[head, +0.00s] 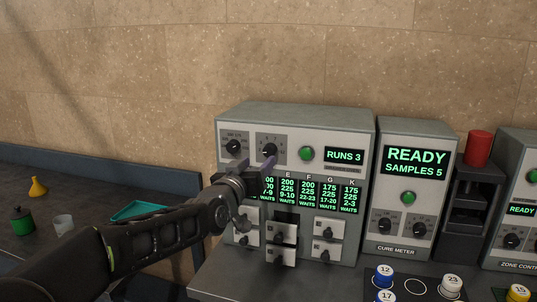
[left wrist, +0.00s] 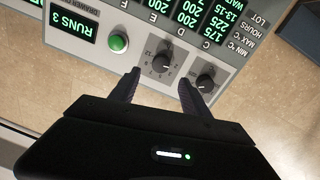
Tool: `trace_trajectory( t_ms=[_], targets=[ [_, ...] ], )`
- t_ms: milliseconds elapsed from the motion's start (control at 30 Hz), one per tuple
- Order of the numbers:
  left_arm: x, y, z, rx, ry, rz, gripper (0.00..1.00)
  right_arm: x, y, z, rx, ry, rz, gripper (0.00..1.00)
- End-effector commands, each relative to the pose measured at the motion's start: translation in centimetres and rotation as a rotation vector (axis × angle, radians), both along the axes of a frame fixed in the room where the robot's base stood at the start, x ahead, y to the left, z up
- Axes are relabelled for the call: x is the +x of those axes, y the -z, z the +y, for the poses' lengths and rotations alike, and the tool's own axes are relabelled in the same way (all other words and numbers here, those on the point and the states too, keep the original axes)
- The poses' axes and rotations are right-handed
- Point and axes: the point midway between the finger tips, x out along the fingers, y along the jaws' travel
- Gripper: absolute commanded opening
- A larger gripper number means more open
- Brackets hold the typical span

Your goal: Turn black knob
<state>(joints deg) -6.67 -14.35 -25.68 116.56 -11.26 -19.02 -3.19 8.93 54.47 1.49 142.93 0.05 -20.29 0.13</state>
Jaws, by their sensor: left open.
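Two black knobs sit on the upper panel of the grey press unit, left of its green button. The left knob (head: 234,146) and the middle knob (head: 269,149) both show in the head view. In the left wrist view, turned over, the middle knob (left wrist: 161,63) appears between the fingertips and the left knob (left wrist: 205,83) lies just past the right finger. My left gripper (head: 252,166) is open in front of the panel, just below the knobs; its fingers (left wrist: 160,80) also show in the wrist view. It holds nothing. I cannot tell whether a finger touches a knob. My right gripper is out of view.
A green button (head: 306,153) and a RUNS 3 display (head: 344,155) are right of the knobs. Small drawers (head: 328,229) are below. A cure meter (head: 410,200) stands right, beside a black stand with a red cylinder (head: 478,148). A teal tray (head: 139,210) lies left.

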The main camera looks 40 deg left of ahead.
Motion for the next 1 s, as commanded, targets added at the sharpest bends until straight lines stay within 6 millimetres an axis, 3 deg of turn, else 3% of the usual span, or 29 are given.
trace_trajectory(
  t_ms=[167,633,1000],
  targets=[
    [0.8,-0.1,0.3,0.002,0.000,0.001,0.55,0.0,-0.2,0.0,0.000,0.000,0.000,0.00],
    [6.8,-0.2,2.0,0.004,-0.001,0.002,0.55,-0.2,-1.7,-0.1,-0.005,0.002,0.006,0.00],
    [7.5,-0.1,2.2,0.001,-0.001,0.000,0.55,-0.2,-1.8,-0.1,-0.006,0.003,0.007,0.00]
  ],
)
